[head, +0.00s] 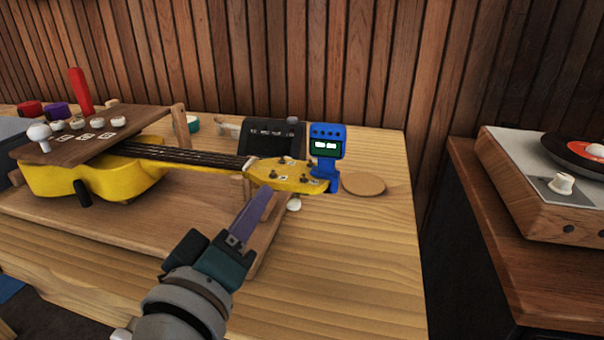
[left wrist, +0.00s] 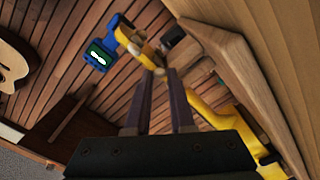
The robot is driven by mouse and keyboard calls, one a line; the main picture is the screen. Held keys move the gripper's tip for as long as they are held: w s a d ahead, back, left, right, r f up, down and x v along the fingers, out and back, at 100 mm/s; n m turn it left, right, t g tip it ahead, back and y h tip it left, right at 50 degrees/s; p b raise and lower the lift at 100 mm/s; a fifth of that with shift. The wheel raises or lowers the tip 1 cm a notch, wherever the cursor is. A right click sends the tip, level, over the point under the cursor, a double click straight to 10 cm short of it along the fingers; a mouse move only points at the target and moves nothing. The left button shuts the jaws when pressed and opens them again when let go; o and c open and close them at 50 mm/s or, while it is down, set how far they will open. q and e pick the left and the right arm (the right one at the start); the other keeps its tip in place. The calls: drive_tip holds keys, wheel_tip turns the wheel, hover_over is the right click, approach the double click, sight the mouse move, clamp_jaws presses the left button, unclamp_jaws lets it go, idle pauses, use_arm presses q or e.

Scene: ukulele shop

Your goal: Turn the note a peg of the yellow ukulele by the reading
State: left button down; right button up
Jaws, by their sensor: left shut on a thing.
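The yellow ukulele (head: 95,181) lies on a wooden stand, its neck pointing right. Its yellow headstock (head: 285,176) carries several dark pegs on top and a pale peg button (head: 294,203) at the near edge. A blue tuner (head: 327,150) is clipped at the headstock's end; the marks on its lit green screen are too small to read. It also shows in the left wrist view (left wrist: 98,55). My left gripper (head: 267,193) reaches the near side of the headstock, its fingers (left wrist: 160,78) shut on a peg, mostly hidden between the tips. I cannot tell which note it is.
A dark box with knobs (head: 270,135) stands behind the headstock, and a round wooden coaster (head: 364,184) lies right of it. A wooden panel (head: 120,115) with labels and knobs stands over the ukulele's body. A record player (head: 545,190) is on a separate cabinet. The table's front right is clear.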

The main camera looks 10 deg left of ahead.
use_arm(q)
drive_tip(key=shift+n, duration=0.7)
drive_tip(key=c, duration=1)
unclamp_jaws()
drive_tip(key=shift+c, duration=0.2)
drive_tip(key=s, duration=0.5)
drive_tip(key=s+p, duration=0.1)
drive_tip(key=s, duration=0.4)
drive_tip(key=shift+a, duration=0.2)
